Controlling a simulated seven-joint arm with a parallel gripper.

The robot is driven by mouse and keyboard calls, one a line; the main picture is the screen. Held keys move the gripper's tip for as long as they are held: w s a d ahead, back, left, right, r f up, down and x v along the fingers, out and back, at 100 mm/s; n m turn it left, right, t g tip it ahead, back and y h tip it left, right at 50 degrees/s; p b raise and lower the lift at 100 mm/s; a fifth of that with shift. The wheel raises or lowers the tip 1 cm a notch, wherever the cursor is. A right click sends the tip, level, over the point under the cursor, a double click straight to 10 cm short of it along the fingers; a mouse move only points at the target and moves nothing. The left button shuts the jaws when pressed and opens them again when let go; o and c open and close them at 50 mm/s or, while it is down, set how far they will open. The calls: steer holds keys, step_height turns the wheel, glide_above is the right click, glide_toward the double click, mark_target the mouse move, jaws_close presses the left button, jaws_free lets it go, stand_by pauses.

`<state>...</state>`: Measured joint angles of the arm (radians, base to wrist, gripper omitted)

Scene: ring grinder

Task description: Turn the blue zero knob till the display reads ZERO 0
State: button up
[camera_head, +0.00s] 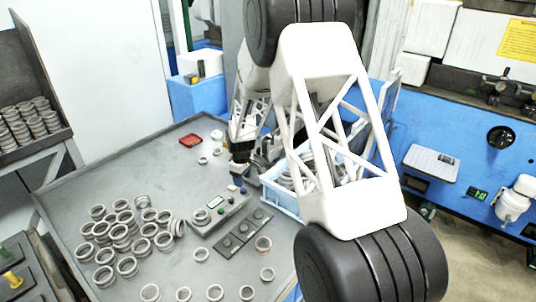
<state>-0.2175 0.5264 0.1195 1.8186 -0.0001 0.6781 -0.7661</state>
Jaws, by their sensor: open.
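A grey gauge unit (220,213) lies on the table with a small green display (214,202); its reading is too small to make out. A metal ring sits at the unit's left end. A small blue spot at the unit's far right end looks like the blue zero knob (233,188). My gripper (239,179) points down just above and beside that end. It is open, and nothing shows held in it. I cannot tell whether its fingers touch the knob or stand around it.
Many metal rings (120,228) lie heaped on the grey table's left part (75,203). A dark plate with round spots (240,232) lies right of the unit. A light-blue crate of rings (281,196) stands close right of my gripper. A red tray (190,140) lies at the back.

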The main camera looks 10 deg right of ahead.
steer(key=s+d+r+m, duration=0.2)
steer(key=s+d+r, duration=0.2)
steer(key=s+r, duration=0.3)
steer(key=s+d+r+m, duration=0.1)
steer(key=s+d+r, duration=0.3)
steer(key=r, duration=0.9)
steer(key=shift+s+d+r+m+t, duration=0.25)
steer(key=shift+s+r+m+t, duration=0.15)
steer(key=shift+s, duration=1.35)
steer(key=shift+r, duration=0.1)
steer(key=s+d+r+m+t, duration=0.1)
steer(key=s+d+r+m, duration=0.3)
steer(key=s, duration=0.6)
steer(key=s+d+r, duration=0.3)
steer(key=s+r, duration=0.3)
steer(key=s, duration=0.4)
steer(key=s+d+m, duration=0.3)
steer(key=s, duration=1.5)
steer(key=shift+r+m+t, duration=0.25)
steer(key=shift+m+t, duration=0.05)
steer(key=shift+t, duration=0.1)
